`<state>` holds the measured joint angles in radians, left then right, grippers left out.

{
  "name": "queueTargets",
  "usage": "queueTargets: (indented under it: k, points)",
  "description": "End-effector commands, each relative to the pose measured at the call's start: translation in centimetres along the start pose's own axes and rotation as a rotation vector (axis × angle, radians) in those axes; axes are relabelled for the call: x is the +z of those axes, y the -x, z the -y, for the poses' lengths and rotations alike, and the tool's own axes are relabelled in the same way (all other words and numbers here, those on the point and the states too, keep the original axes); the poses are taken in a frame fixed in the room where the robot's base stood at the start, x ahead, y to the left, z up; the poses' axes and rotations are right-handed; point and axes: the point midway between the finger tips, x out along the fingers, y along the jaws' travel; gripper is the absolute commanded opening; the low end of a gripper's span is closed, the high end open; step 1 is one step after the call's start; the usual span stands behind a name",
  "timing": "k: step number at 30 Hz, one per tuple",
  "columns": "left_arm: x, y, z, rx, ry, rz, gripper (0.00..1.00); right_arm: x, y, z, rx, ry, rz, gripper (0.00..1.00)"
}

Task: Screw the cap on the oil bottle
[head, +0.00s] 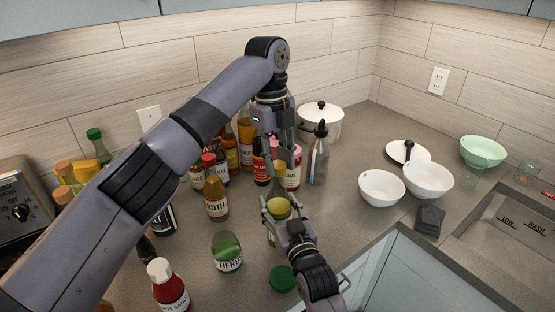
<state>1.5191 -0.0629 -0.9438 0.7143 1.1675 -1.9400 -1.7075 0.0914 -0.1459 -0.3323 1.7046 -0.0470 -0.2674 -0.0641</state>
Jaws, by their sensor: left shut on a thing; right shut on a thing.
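The oil bottle (278,210), with yellow content and a greenish neck, stands roughly upright near the middle of the head view. My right gripper (277,222) comes up from below and is shut around its body, which the fingers partly hide. My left gripper (273,160) points down just above the bottle's neck. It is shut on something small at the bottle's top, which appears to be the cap. The fingers and the small size hide it, and I cannot tell whether it touches the neck.
A herbs jar (228,252), a dark green lid (283,278) and a red sauce bottle (168,286) are in front. A broth bottle (216,200) and several other bottles crowd behind. A spray bottle (319,160), white pot (322,121) and white bowls (381,188) are right.

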Motion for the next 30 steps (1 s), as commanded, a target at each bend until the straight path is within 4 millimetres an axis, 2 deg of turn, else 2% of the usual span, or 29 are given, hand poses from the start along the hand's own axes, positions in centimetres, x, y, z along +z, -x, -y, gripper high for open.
queueTargets:
  k: [9,15,20,28,29,30]
  points:
    - [-0.06,0.04,0.18,0.076,-0.611,-0.001,0.18,0.03,0.01,-0.09,0.001,0.002,0.0,0.0]
    - [-0.01,0.0,0.18,0.113,-0.906,-0.002,0.18,0.04,0.01,-0.09,0.001,0.002,0.0,0.0]
    - [0.02,0.02,0.19,0.123,-0.991,-0.003,0.18,0.04,0.01,-0.09,0.002,0.002,0.0,0.0]
    - [0.05,0.02,0.19,0.124,-0.993,-0.002,0.18,0.04,0.02,-0.09,0.002,0.002,0.0,0.0]
    - [0.05,0.02,0.19,0.123,-0.993,-0.002,0.31,0.04,0.02,-0.09,0.002,0.002,0.0,0.0]
    - [0.05,0.03,0.19,0.123,-0.992,-0.002,0.33,0.04,0.02,-0.09,0.002,0.002,0.0,0.0]
